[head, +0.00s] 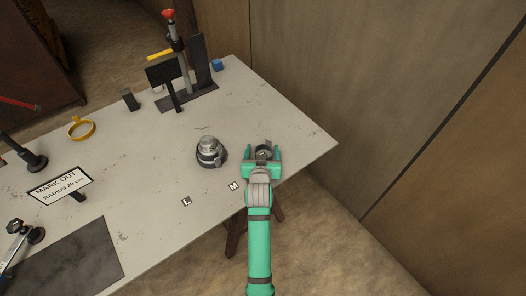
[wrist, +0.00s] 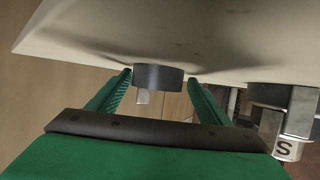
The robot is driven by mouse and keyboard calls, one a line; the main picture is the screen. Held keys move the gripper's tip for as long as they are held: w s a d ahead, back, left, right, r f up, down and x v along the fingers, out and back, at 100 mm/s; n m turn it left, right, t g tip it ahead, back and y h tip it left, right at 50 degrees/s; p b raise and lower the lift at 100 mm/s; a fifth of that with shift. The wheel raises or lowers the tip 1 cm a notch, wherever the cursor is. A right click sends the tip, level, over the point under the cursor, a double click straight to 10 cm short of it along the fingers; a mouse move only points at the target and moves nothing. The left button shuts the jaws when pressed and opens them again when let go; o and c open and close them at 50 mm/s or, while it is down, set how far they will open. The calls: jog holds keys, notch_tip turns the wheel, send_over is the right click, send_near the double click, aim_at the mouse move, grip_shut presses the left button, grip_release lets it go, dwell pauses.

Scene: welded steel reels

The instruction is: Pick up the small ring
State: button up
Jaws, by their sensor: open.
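A small dark grey ring (head: 264,154) is at the right part of the pale table, between the fingers of my gripper (head: 263,150). In the wrist view the ring (wrist: 158,77) shows from the side as a short dark band against the pale surface. My green gripper (wrist: 160,80) is open, with one finger on each side of the ring. The far side of the ring is hidden.
A grey metal stepped piece (head: 209,152) stands just left of my gripper on the table (head: 160,215). A yellow ring (head: 81,128), a sign (head: 60,185) and a press-like stand (head: 178,60) are further off.

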jog(key=c, duration=1.3)
jog(key=shift+o, duration=0.2)
jog(key=shift+d, duration=0.1)
jog(key=shift+r, duration=0.1)
